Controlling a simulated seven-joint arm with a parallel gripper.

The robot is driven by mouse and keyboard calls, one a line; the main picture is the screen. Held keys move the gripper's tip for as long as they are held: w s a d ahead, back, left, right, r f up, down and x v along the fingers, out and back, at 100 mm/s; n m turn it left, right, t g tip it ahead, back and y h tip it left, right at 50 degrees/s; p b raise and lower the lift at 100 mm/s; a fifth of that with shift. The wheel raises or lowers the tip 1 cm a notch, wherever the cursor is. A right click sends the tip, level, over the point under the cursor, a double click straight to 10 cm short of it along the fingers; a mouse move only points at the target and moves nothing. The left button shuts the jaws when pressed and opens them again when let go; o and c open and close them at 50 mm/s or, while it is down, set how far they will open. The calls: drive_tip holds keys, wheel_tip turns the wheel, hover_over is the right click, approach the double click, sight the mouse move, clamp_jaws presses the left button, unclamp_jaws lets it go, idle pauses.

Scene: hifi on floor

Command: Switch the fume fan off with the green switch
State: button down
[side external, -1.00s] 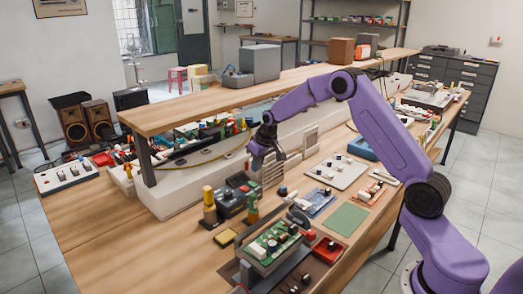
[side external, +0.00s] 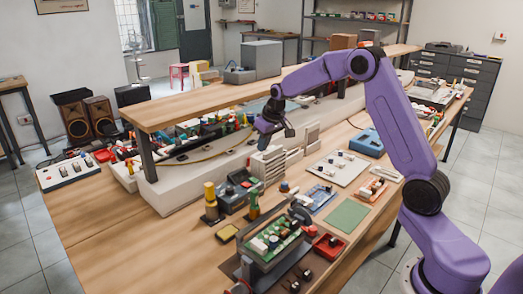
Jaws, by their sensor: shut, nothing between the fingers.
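My gripper (side external: 266,141) is shut and empty. It points down over the back middle of the workbench, just above and in front of the white ledge under the raised shelf. White slatted pieces (side external: 274,164) stand just below and to the right of it; I cannot tell whether they belong to the fume fan. The green switch is too small to pick out for certain, and its position cannot be read. A white box with several small controls (side external: 68,172) lies at the far left of the bench.
The raised wooden shelf (side external: 165,112) runs close behind my gripper. Bench tools, a green circuit board (side external: 275,240) in a holder, a green mat (side external: 347,215) and a blue box (side external: 366,141) crowd the front and right. The bench's front left is bare.

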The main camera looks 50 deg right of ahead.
sight(251, 178)
drive_tip(key=shift+w+r, duration=0.15)
drive_tip(key=shift+w, duration=0.35)
drive_tip(key=x, duration=0.9)
drive_tip(key=s+x, duration=0.1)
drive_tip(key=x, duration=0.4)
drive_tip(key=shift+f, duration=0.2)
